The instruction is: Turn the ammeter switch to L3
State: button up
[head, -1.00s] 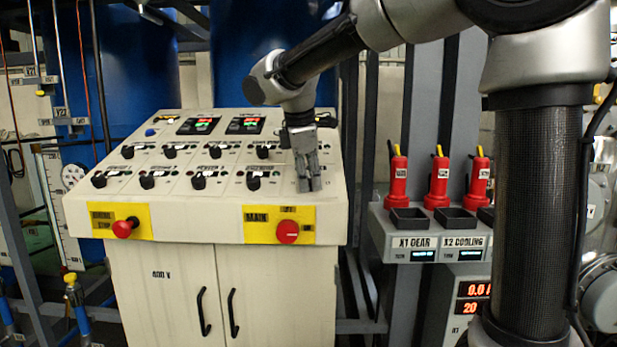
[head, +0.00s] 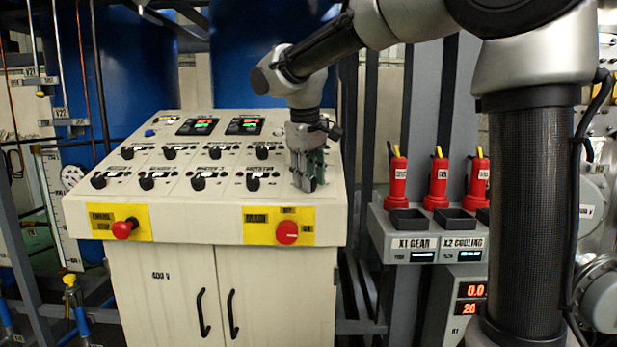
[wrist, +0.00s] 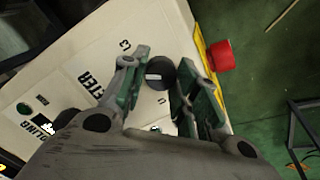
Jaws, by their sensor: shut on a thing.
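The ammeter switch is a round black knob (wrist: 160,73) with a white mark; in the wrist view it sits between my gripper's two fingers. The mark lies towards the left side of the knob. Printed letters ending in "METER" (wrist: 92,84) are left of it, with a small label, seemingly L3 (wrist: 125,44), above left. My gripper (head: 310,187) points down at the right front of the panel and is shut on the knob. In the head view the fingers hide the knob. The wrist view shows the green-lined fingers (wrist: 165,88) on both sides of it.
The sloped cream control panel (head: 160,208) carries several other black knobs and two red buttons on yellow plates. The red MAIN button (head: 287,232) is just in front of my gripper. Red extinguisher-like bottles (head: 397,178) stand on a grey shelf to the right.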

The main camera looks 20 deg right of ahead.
jog(key=m, duration=0.4)
jog(key=shift+d+m+y, duration=0.1)
jog(key=shift+m+y, duration=0.2)
jog(key=shift+m, duration=0.1)
jog(key=shift+r, duration=0.1)
dwell(0.4)
jog(key=o, duration=1)
jog(key=v, duration=1.2)
